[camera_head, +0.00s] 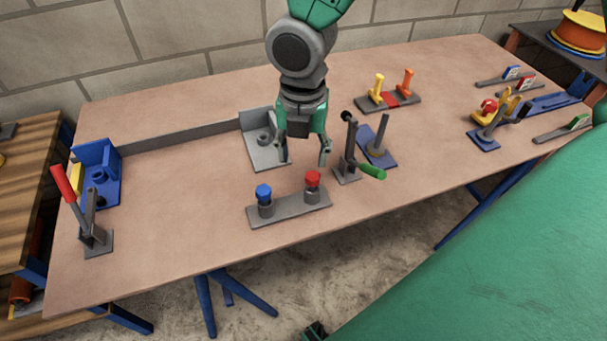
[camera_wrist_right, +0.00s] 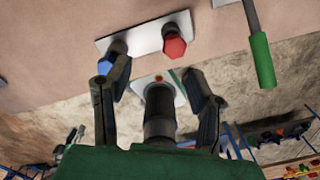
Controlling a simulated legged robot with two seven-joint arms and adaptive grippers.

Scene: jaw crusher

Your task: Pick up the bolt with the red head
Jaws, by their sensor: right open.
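The bolt with the red head (camera_head: 312,179) stands upright at the right end of a grey plate (camera_head: 288,208) near the table's front edge. A bolt with a blue head (camera_head: 264,192) stands at the plate's left end. My right gripper (camera_head: 304,158) is open and empty, with its fingers pointing down behind and above the red head, apart from it. In the right wrist view the red head (camera_wrist_right: 174,48) lies beyond the open fingers (camera_wrist_right: 155,76), nearer the right one. The blue head (camera_wrist_right: 106,65) is partly hidden by the left finger. My left gripper is not seen.
A lever with a green handle (camera_head: 371,171) stands close right of the plate. A grey bracket (camera_head: 262,152) lies behind my right gripper. A red-handled lever (camera_head: 64,185) and blue bracket (camera_head: 97,176) stand at the left. The table (camera_head: 180,215) is clear left of the plate.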

